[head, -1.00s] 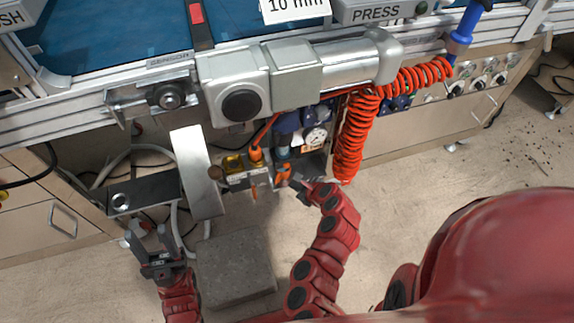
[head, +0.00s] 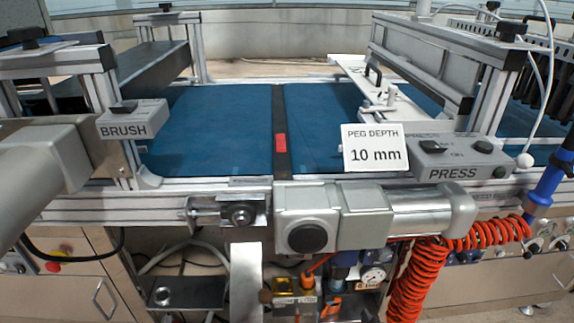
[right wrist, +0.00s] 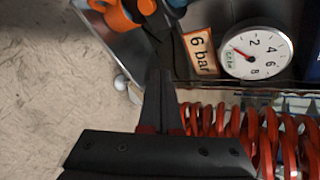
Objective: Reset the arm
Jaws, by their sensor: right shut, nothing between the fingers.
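My right gripper shows in the right wrist view (right wrist: 160,100), its dark fingers shut together and empty. Its fingers point toward the orange valve part (right wrist: 115,14) and lie left of and below the "6 bar" label (right wrist: 201,50) and the pressure gauge (right wrist: 257,50). The rest of my right arm is below the picture. My left gripper is in neither current view.
The red coiled hose (right wrist: 240,130) is close to the right of my right gripper. In the head view are the blue belt (head: 205,135), the motor (head: 400,215), the PRESS box (head: 460,160), the BRUSH box (head: 133,120) and the "10 mm" sign (head: 375,148).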

